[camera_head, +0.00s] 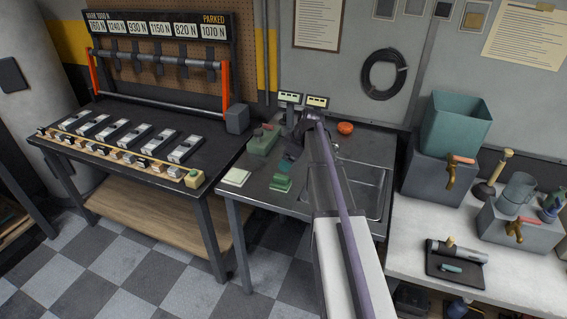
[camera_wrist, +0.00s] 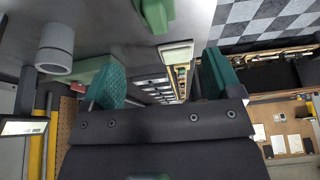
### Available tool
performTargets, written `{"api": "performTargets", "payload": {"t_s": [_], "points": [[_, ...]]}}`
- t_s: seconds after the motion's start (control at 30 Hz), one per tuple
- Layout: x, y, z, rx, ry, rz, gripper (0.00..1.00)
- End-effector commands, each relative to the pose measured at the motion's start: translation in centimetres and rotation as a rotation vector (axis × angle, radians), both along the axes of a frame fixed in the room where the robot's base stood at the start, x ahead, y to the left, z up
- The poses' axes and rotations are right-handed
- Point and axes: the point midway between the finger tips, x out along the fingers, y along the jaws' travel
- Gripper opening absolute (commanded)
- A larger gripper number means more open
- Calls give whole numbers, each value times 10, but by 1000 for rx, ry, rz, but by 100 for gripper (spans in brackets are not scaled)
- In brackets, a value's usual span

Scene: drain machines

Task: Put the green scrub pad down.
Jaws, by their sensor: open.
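A green block that looks like the scrub pad (camera_head: 282,183) lies on the metal counter (camera_head: 258,203), just in front of my gripper. In the wrist view, a green block (camera_wrist: 156,12) shows at the top edge, cut off by the frame and outside the jaws. My gripper (camera_head: 287,166) is over the counter, partly hidden by my arm. In the wrist view my gripper (camera_wrist: 163,83) is open, its two teal-padded fingers wide apart with nothing held between them.
A pale pad (camera_head: 236,177) lies at the counter's left front. A green device (camera_head: 263,140) and two small displays (camera_head: 303,99) stand behind. A sink (camera_head: 362,185) is to the right, with an orange object (camera_head: 345,128) behind it. The left bench (camera_head: 120,115) holds a row of blocks.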

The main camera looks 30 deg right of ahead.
Motion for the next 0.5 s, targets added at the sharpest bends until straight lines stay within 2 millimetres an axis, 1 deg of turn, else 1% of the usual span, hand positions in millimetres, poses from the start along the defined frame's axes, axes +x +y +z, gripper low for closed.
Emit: {"api": "performTargets", "payload": {"t_s": [0.07,0.13,0.17,0.2,0.27,0.3,0.4,0.43,0.5], "points": [[-20,31,-4,1,42,-38,85],[-55,80,-7,-2,122,-124,85],[-74,103,-8,-9,161,-176,85],[-103,134,-10,-25,216,-253,85],[-148,173,-13,-58,285,-380,85],[-176,193,-14,-83,318,-463,85],[-225,221,-15,-136,362,-630,85],[-232,225,-15,-145,368,-663,85],[-239,228,-15,-156,373,-706,85]]}}
